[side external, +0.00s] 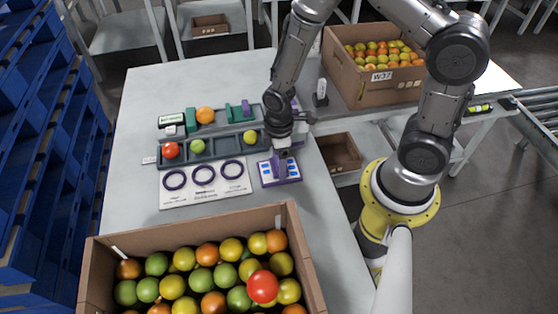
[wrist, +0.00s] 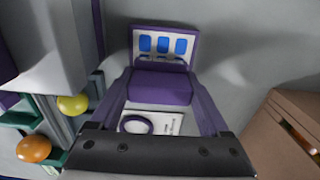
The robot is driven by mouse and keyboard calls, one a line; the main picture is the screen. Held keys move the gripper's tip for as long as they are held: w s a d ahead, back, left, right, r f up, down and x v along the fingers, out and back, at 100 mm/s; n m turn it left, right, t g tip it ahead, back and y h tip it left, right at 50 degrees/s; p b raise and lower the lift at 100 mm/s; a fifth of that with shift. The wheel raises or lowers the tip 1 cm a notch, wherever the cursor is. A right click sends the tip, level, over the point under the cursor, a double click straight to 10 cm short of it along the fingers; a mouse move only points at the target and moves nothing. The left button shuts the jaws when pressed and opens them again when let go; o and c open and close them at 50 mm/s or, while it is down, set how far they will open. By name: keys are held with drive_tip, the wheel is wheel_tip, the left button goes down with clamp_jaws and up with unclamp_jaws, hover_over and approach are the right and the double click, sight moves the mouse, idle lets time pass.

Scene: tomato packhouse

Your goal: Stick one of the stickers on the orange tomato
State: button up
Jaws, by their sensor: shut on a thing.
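The orange tomato (side external: 205,115) sits at the back left of the bench, beside a green block. It also shows at the lower left of the wrist view (wrist: 33,148). The sticker holder (side external: 290,180) is a purple-edged panel with several blue stickers (wrist: 162,45), standing at the right of the work area. My gripper (side external: 278,168) points down at this holder, its purple fingers in front of the stickers.
A grey tray (side external: 222,146) holds a red, a green and a yellow tomato. In front lies a white board (side external: 205,195) with three purple rings. A carton of tomatoes (side external: 297,250) stands in the foreground, another (side external: 345,85) at the back. Bare bench lies on the left.

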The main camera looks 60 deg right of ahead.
idle(0.4)
drive_tip(key=shift+r, duration=3.5)
drive_tip(key=shift+s, duration=0.15)
